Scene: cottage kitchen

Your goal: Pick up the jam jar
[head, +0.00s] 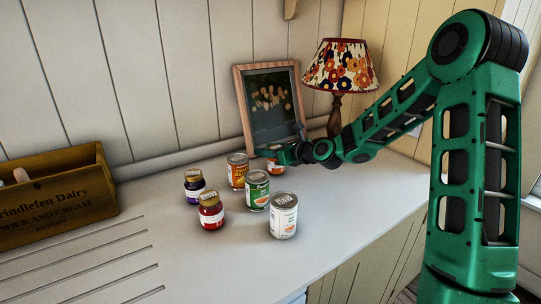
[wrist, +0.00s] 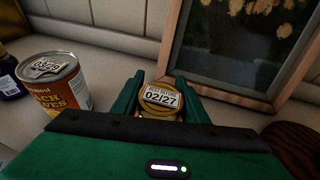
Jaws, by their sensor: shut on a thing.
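My gripper (head: 287,156) is low over the counter in front of the picture frame. In the wrist view its two green fingers (wrist: 162,92) are closed on either side of a gold-lidded jar (wrist: 161,98), whose lid reads "02/27". In the head view only a small orange and white part of this jar (head: 275,168) shows below the gripper; its label cannot be read, and I cannot tell whether it is off the counter. A red jar (head: 211,212) and a purple jar (head: 194,187) stand upright at the left of the group.
An orange-labelled can (head: 237,171) stands left of the gripper. A green can (head: 257,191) and a white-labelled can (head: 283,216) stand nearer the front. The picture frame (head: 241,110) and a lamp (head: 338,75) are behind. A wooden crate (head: 60,212) is at left. The counter's right side is clear.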

